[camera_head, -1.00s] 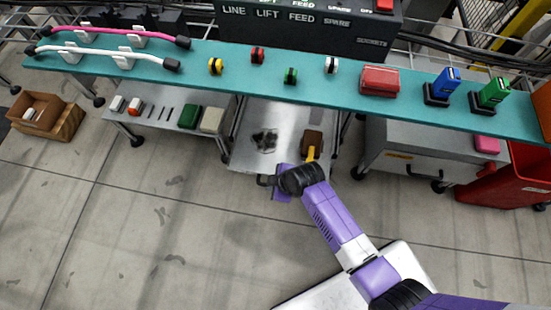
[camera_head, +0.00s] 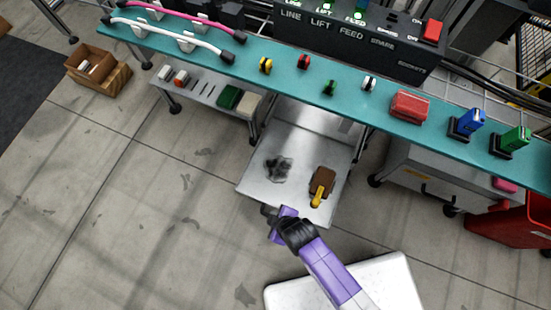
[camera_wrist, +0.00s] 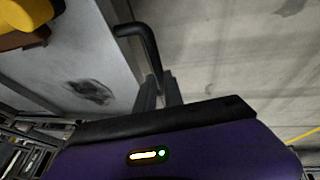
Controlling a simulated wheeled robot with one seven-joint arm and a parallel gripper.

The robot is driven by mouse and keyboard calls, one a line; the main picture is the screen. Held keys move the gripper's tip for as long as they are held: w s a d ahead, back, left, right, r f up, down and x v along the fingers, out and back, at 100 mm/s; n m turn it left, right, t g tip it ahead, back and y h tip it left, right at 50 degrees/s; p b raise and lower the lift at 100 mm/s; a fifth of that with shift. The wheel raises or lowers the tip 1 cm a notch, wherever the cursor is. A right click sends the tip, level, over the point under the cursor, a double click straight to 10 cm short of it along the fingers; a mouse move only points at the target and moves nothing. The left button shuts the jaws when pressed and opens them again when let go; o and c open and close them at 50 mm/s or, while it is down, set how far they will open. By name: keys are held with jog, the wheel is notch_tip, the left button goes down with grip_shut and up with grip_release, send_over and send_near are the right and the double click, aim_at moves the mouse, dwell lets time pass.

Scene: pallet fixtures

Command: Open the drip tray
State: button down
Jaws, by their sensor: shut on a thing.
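The drip tray (camera_head: 305,152) is a grey metal tray sticking well out from under the teal bench, low over the floor. A dark stain (camera_head: 278,168) marks its surface, and a brown block with a yellow handle (camera_head: 321,186) lies on it. My gripper (camera_head: 268,212) is at the tray's front edge. In the wrist view, the tray (camera_wrist: 75,55) is at left and its black bar handle (camera_wrist: 148,44) runs down to my gripper (camera_wrist: 158,92), which is shut on it. The exact contact is partly hidden.
The teal bench (camera_head: 205,58) carries cables, coloured knobs and a red box (camera_head: 409,107). A grey cabinet (camera_head: 420,178) and red bin (camera_head: 510,232) stand right of the tray. A cardboard box (camera_head: 97,70) is far left. Floor (camera_head: 130,220) at left front is clear.

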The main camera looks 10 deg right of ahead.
jog(key=shift+s, duration=0.15)
jog(key=c, duration=1.5)
grip_release()
jog(key=shift+o, duration=0.2)
jog(key=p+v, duration=0.3)
jog(key=v, duration=0.4)
jog(key=shift+r+p, duration=0.3)
jog(key=shift+p, duration=0.05)
